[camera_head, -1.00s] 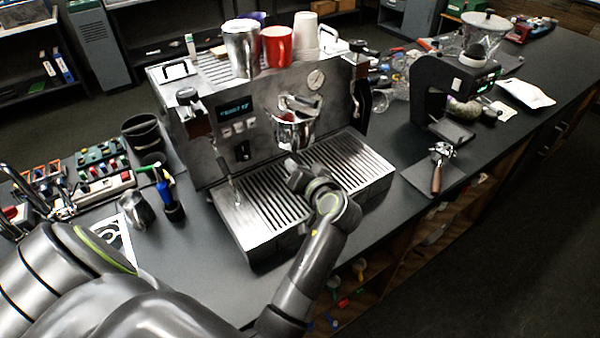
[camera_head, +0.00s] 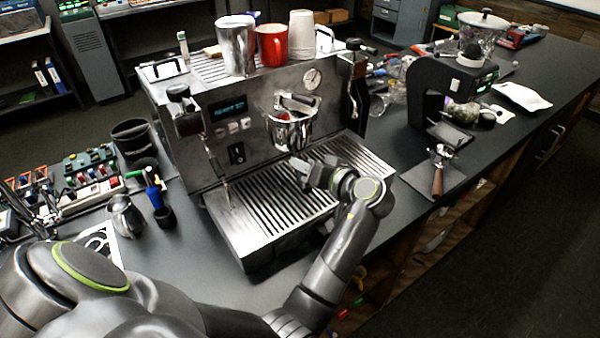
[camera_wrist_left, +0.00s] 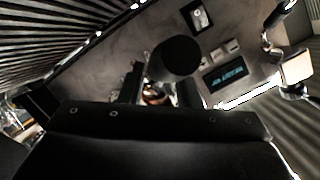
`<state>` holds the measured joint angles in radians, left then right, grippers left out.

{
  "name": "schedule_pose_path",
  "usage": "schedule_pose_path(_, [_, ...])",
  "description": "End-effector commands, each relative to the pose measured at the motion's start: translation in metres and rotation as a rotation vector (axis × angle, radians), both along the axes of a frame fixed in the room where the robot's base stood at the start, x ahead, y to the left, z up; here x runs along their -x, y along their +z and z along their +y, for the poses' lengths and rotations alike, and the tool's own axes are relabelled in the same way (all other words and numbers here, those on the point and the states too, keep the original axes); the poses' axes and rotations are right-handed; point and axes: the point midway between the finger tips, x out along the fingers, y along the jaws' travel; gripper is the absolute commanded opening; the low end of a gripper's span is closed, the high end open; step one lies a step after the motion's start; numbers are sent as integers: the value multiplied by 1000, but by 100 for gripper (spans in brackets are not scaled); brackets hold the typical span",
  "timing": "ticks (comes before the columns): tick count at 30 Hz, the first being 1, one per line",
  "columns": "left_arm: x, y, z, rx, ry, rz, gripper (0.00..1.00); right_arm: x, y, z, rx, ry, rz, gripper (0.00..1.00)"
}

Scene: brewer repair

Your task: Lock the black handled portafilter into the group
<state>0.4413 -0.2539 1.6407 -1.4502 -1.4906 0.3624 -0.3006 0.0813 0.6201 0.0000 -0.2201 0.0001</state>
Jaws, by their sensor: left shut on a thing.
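My left gripper (camera_head: 306,172) is in front of the espresso machine (camera_head: 215,150), over the drip tray (camera_head: 270,205) and just below the group (camera_head: 292,125). In the left wrist view, a dark round end, which looks like the portafilter's black handle (camera_wrist_left: 175,56), stands up between the fingers of my left gripper (camera_wrist_left: 158,92). The gripper is shut on it. A shiny metal part shows behind, between the fingers. The portafilter's basket is hidden or merges with the group, so I cannot tell whether it is seated. My right gripper is not in view.
A wooden-handled portafilter (camera_head: 438,175) lies on a mat right of the machine, before the grinder (camera_head: 440,90). Cups, including a red mug (camera_head: 272,45), stand on top. A steel pitcher (camera_head: 126,215) stands at the left. The counter between machine and mat is clear.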

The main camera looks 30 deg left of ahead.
Motion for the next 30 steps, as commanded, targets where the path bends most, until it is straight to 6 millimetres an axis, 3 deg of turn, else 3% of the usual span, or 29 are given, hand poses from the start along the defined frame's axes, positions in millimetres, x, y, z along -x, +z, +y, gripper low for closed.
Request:
schedule_pose_path(1, [-4,7,-22,34,-18,-23,0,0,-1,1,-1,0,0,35])
schedule_pose_path(30, [-23,-2,-35,42,238,-5,0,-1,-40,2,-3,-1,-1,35])
